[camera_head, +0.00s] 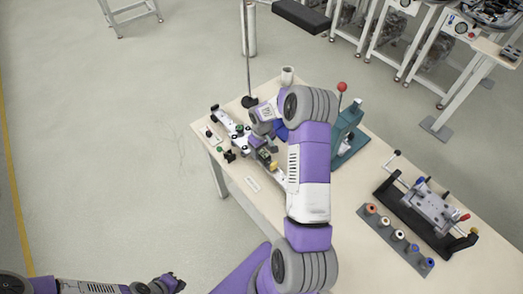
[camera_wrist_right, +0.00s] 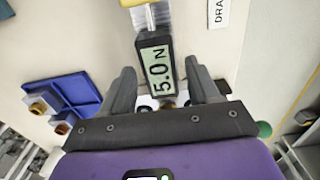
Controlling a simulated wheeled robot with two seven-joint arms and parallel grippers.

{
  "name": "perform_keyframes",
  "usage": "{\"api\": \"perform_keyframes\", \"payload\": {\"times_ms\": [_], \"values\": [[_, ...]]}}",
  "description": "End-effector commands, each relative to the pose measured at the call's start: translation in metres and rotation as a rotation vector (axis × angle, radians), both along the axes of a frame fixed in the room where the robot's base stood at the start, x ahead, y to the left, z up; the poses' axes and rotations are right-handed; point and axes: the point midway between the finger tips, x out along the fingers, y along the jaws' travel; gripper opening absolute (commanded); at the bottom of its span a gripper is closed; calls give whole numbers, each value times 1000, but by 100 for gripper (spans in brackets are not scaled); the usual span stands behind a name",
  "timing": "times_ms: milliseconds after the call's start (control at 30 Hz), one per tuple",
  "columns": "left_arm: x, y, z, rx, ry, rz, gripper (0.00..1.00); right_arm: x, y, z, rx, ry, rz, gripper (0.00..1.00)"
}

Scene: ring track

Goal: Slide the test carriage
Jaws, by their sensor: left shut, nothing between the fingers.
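A white track assembly (camera_head: 226,118) with dark fittings lies along the table's left part. Which part of it is the test carriage I cannot tell, as my right arm and gripper cover much of that area. A force gauge reading 5.0 N (camera_wrist_right: 157,68) lies in line with it and also shows in the head view (camera_head: 264,157). My right gripper (camera_wrist_right: 160,78) is over the gauge, fingers apart on either side of it, with a gap visible on the right. A white part with dark knobs is partly hidden below the gauge. My left gripper (camera_head: 174,283) is shut and empty, low over the floor, away from the table.
A blue tray (camera_wrist_right: 66,96) with brass-coloured pieces is beside the gauge. A teal press (camera_head: 348,130) with a red knob, a dark fixture (camera_head: 425,212) and a strip of coloured rings (camera_head: 396,236) stand further right on the table (camera_head: 378,170). A stand with a pole is behind.

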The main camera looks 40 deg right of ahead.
Motion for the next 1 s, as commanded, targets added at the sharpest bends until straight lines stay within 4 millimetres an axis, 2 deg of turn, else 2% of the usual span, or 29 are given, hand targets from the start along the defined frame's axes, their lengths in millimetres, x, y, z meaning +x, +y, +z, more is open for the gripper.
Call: {"api": "perform_keyframes", "payload": {"times_ms": [333, 700, 833, 1000], "values": [[0, 0, 0, 0, 0, 0, 0, -1, 0, 3, -1, 2, 0, 64], [0, 0, 2, 0, 0, 0, 0, 0, 0, 60, -2, -1, 0, 64], [0, 0, 2, 0, 0, 0, 0, 0, 0, 72, -1, 1, -1, 64], [0, 0, 2, 0, 0, 0, 0, 0, 0, 76, 0, 2, 0, 64]]}}
